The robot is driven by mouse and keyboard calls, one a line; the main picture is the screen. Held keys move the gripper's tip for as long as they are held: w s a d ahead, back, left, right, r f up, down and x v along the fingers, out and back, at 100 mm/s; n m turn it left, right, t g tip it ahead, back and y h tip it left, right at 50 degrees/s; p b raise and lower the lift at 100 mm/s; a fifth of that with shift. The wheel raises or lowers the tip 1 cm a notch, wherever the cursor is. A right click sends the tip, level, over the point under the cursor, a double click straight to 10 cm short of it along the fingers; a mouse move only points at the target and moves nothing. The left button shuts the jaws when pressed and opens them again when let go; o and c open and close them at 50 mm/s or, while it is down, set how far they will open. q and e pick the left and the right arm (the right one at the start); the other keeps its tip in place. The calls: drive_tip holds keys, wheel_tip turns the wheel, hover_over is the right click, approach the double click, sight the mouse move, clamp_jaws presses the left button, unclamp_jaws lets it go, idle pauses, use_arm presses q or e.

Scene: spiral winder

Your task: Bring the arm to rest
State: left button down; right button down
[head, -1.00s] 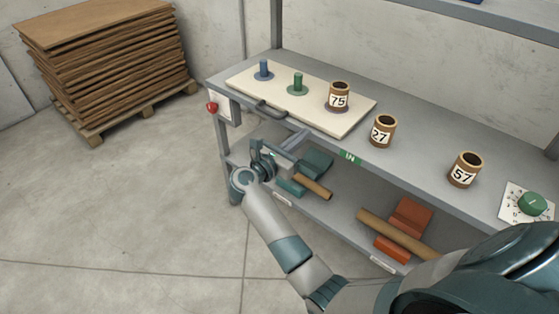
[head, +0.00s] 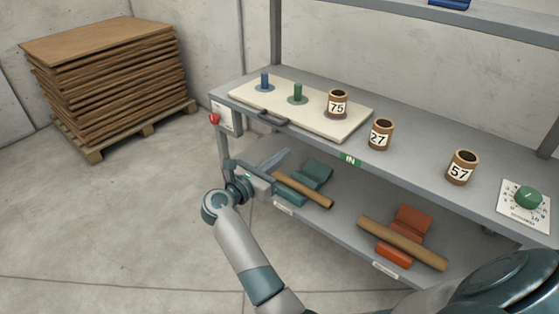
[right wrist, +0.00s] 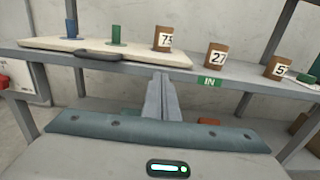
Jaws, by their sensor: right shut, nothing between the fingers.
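My right gripper (head: 273,160) is shut and empty in the head view. It hangs in front of the workbench (head: 414,160), below the level of its top, near the left end. In the right wrist view its closed fingers (right wrist: 160,98) point at the bench, just under the front edge. My right arm (head: 240,248) reaches up to it from the bottom of the head view. My left gripper is not in view.
A cream board (head: 300,114) with a handle carries a blue peg (head: 264,81), a green peg (head: 297,92) and tube 75 (head: 337,104). Tubes 27 (head: 381,135) and 57 (head: 462,168) stand on the bench. Rods lie in holders below. A sheet stack (head: 105,85) stands left.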

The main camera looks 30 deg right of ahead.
idle(0.6)
